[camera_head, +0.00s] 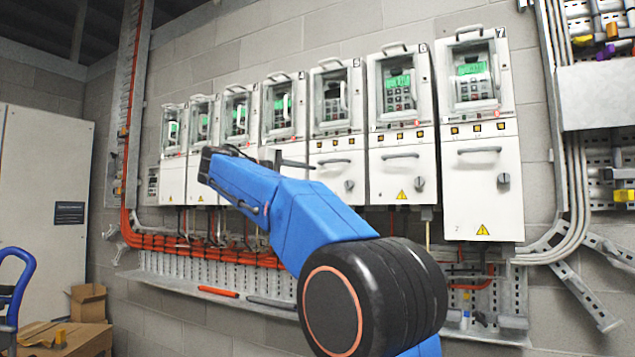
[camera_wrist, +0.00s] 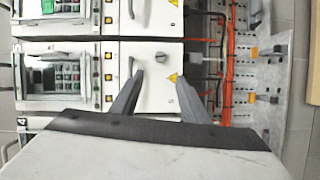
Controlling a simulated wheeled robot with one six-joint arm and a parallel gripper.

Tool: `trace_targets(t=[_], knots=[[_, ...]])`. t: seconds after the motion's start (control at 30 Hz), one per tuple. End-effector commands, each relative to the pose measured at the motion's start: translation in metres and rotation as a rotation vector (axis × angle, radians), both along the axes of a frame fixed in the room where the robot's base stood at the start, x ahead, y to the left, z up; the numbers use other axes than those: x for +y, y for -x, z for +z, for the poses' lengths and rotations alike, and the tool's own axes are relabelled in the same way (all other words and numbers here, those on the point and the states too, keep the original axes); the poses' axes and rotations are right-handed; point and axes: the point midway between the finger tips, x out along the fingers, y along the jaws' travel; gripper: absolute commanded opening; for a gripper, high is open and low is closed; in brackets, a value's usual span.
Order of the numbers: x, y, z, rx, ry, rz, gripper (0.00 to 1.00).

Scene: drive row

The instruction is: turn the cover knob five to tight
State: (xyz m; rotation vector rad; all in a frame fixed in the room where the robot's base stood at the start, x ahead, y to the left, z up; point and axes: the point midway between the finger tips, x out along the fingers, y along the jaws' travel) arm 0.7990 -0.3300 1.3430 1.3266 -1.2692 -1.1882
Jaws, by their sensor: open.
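The cover knob of drive five (camera_head: 349,186) is a small grey knob on the lower white cover, below a bar handle. It also shows in the wrist view (camera_wrist: 162,58), near a yellow warning triangle; its turn position is too small to read. My gripper (camera_wrist: 158,75) is open and empty, its two dark fingers pointing at that cover. In the picture the knob lies between and just beyond the fingertips, apart from them. In the head view my blue arm reaches across the lower cabinets, and a dark finger shows left of drive five.
Drive six (camera_head: 400,130) and drive seven (camera_head: 482,130) stand to the right with similar knobs. Drive four (camera_head: 283,112) is partly behind my arm. Bar handles project from the covers. Orange cables (camera_head: 200,247) and a perforated rail run below. A cardboard box (camera_head: 88,302) stands at lower left.

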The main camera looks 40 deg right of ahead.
Motion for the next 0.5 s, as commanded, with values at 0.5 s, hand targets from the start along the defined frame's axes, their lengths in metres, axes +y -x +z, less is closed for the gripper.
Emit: trace_targets(t=[0.5], knots=[[0.024,0.000,0.001,0.000,0.001,-0.001,0.41]])
